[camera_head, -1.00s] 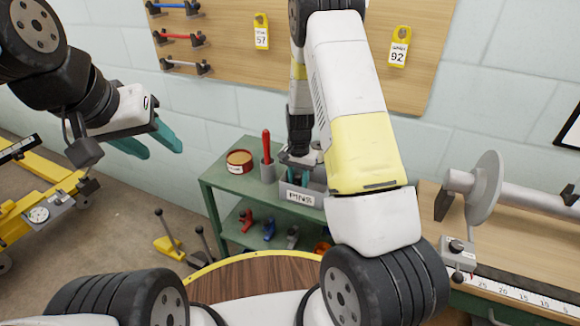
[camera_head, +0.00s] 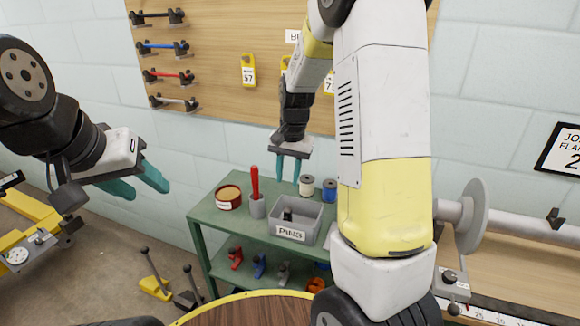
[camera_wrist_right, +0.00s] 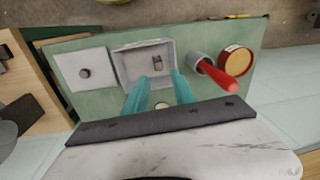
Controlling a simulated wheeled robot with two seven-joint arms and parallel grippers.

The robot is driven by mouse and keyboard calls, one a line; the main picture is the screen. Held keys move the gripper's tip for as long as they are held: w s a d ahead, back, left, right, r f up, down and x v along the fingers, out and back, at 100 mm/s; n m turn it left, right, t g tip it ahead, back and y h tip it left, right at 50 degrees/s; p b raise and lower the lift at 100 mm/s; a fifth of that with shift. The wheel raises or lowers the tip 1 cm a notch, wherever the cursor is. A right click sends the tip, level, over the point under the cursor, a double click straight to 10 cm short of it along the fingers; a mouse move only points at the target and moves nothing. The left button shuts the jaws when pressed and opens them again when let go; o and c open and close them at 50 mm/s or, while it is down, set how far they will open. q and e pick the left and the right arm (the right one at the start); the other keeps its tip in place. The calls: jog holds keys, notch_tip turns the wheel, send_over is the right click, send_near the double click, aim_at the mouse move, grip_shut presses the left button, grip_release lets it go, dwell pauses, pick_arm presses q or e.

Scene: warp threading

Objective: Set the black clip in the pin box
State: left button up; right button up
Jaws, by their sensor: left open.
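The grey pin box (camera_head: 291,234), labelled PINS, stands on the top of a green shelf cart. A small dark piece that looks like the black clip (camera_head: 287,215) is inside the box. In the right wrist view, the clip (camera_wrist_right: 157,62) lies on the floor of the box (camera_wrist_right: 122,67), clear of the walls. My right gripper (camera_head: 289,182) points down above and behind the box, with its teal fingers apart and nothing between them. My left gripper (camera_head: 142,186) is open and empty in the air at the left, far from the box.
A red-handled tool in a grey cup (camera_head: 257,208) and a round tin (camera_head: 228,197) stand left of the box. A white spool (camera_head: 306,186) and a blue spool (camera_head: 329,190) stand behind it. Coloured clips lie on the lower shelf.

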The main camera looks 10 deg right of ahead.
jog(key=s+r+n+t, duration=0.2)
jog(key=s+r+n, duration=0.1)
jog(key=s+r, duration=0.5)
jog(key=s+r+n+t+y, duration=0.1)
jog(key=s+r+n+t, duration=0.2)
jog(key=s+r, duration=0.6)
jog(key=s+a, duration=0.1)
jog(key=s, duration=0.4)
jog(key=shift+s, duration=0.15)
